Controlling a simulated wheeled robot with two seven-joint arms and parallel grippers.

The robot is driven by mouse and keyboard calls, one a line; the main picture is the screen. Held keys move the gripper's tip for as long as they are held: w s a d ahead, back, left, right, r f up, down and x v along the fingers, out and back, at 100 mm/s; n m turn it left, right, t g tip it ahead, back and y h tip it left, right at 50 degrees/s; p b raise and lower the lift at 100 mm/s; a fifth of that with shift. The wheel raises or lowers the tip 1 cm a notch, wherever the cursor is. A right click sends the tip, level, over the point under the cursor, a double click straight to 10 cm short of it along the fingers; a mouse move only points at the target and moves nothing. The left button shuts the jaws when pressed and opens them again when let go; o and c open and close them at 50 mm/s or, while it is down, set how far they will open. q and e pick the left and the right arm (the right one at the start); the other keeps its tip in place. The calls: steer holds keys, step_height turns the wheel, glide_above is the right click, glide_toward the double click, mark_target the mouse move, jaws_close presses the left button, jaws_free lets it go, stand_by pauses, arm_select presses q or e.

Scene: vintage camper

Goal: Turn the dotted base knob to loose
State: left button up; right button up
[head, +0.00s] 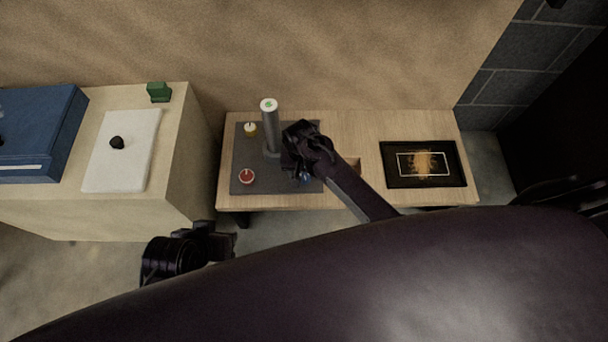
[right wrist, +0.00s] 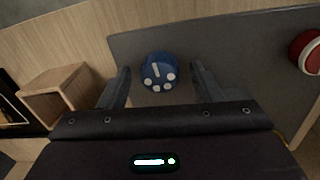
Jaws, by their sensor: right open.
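The dotted base knob (right wrist: 158,72) is blue, with several white dots and a white line on its face. In the right wrist view it sits between the two fingers of my right gripper (right wrist: 161,68), which is open with a gap on both sides. In the head view my right gripper (head: 300,170) is over the right side of the dark grey base plate (head: 240,158), and only a bit of blue shows under it. What I take to be my left gripper (head: 208,243) is low in front of the table, and its fingers are unclear.
A grey post (head: 270,132) with a white top stands on the plate. A small open wooden box (right wrist: 55,92) and a black framed tray (head: 395,178) are to the right.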

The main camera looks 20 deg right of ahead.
steer(key=shift+f, duration=0.4)
steer(key=c, duration=1)
steer(key=shift+r, duration=0.1)
